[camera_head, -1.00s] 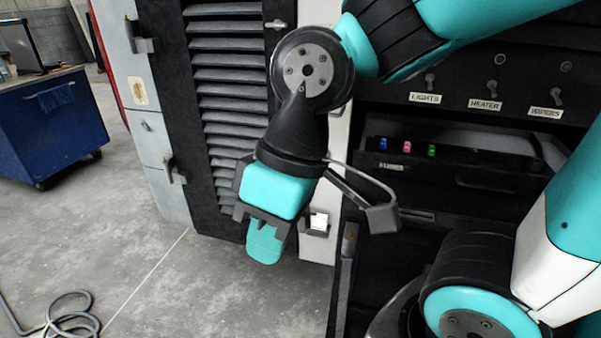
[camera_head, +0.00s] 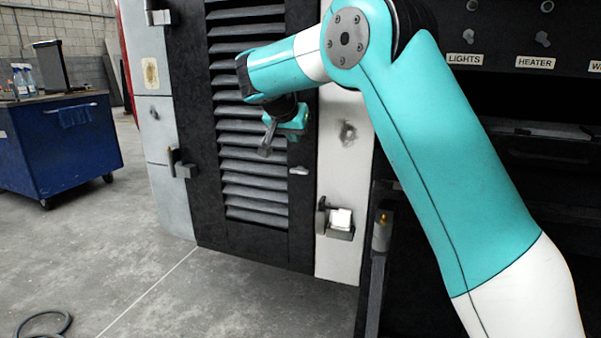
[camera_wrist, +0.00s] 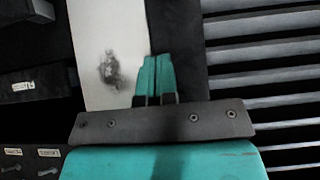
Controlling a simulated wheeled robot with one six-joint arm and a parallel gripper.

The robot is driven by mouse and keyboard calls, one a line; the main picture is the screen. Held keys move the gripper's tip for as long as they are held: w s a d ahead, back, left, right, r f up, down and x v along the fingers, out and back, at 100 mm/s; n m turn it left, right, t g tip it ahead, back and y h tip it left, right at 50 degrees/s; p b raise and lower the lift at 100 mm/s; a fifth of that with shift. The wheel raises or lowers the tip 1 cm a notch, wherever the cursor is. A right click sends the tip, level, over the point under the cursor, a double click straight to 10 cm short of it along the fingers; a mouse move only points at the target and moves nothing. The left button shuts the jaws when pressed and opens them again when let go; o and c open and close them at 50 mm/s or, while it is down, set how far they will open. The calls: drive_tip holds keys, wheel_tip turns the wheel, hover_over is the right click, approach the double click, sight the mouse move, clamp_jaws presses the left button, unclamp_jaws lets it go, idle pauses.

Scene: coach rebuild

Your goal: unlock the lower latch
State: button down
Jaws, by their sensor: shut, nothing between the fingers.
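The lower latch (camera_head: 299,171) is a small pale lever at the right edge of the black louvered door (camera_head: 255,235) in the head view. It lies about level. My gripper (camera_head: 292,122) is in front of the door, above the latch in the picture and apart from it. The forearm and bracket partly hide it. In the wrist view my gripper's teal fingers (camera_wrist: 152,80) are shut together and empty, over the border between the white panel (camera_wrist: 95,25) and the black door frame. I cannot make out the latch there.
A block with a white top (camera_head: 340,220) sticks out from the white panel below the smudge (camera_head: 347,132). A dark post (camera_head: 378,250) stands right of it. Hinges (camera_head: 180,164) line the door's left side. A blue cart (camera_head: 60,145) stands far left, with open floor between.

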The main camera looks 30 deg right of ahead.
drive_tip(key=b, duration=0.2)
hover_over(305, 170)
drive_tip(key=s+a, duration=0.2)
drive_tip(key=f, duration=0.7)
drive_tip(key=shift+w+d, duration=0.2)
drive_tip(key=shift+f+b, duration=0.55)
drive_tip(key=shift+f, duration=1.35)
drive_tip(key=shift+a+f, duration=0.1)
